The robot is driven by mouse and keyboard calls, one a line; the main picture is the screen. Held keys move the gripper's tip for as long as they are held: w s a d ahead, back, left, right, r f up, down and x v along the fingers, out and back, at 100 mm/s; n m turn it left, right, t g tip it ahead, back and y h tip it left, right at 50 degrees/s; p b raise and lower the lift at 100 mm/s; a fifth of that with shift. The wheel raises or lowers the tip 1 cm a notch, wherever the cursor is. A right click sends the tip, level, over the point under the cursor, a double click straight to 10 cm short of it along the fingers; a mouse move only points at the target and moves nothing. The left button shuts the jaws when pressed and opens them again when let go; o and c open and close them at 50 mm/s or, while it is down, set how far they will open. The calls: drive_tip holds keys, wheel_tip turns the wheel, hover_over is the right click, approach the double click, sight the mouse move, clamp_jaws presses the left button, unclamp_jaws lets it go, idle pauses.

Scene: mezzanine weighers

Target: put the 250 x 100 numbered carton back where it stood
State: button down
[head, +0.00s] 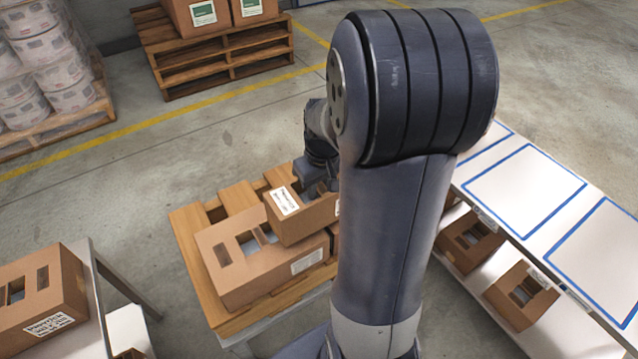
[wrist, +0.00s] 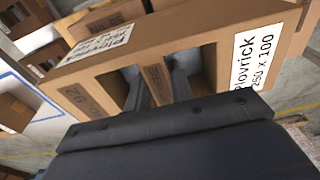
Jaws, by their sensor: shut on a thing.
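The numbered carton (head: 304,222) is a small brown box with a white label. In the wrist view the carton (wrist: 215,28) has a label reading "Plovrick 250 x 100" and two openings in its top. My gripper (wrist: 155,85) has its fingers in these openings, shut on the strip between them. In the head view my gripper (head: 318,180) is partly hidden by my arm. The held carton is over the slatted wooden pallet (head: 190,225), close by a larger brown carton (head: 232,285). I cannot tell whether it touches what is below.
At right, a white bench (head: 590,190) has blue-outlined empty rectangles, with cartons (head: 520,297) on its lower shelf. Another carton (head: 40,300) stands on a table at left. Loaded pallets (head: 215,55) stand at the back. Open floor lies between.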

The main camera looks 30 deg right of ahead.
drive_tip(key=shift+f+b, duration=0.4)
drive_tip(key=shift+f, duration=0.35)
drive_tip(key=shift+f, duration=0.25)
drive_tip(key=c, duration=1.2)
unclamp_jaws()
drive_tip(key=shift+o, duration=0.2)
drive_tip(key=shift+r, duration=0.15)
drive_tip(key=r, duration=0.3)
drive_tip(key=s+r, duration=0.1)
drive_tip(key=r, duration=0.3)
drive_tip(key=r+p, duration=0.1)
drive_tip(key=r, duration=0.2)
drive_tip(key=shift+s+r, duration=0.15)
drive_tip(key=shift+r, duration=0.15)
drive_tip(key=shift+f, duration=0.1)
drive_tip(key=f, duration=0.3)
drive_tip(key=w+f+b, duration=0.1)
drive_tip(key=f, duration=0.6)
drive_tip(key=shift+w+f, duration=0.15)
drive_tip(key=shift+f, duration=0.1)
drive_tip(key=shift+r, duration=0.15)
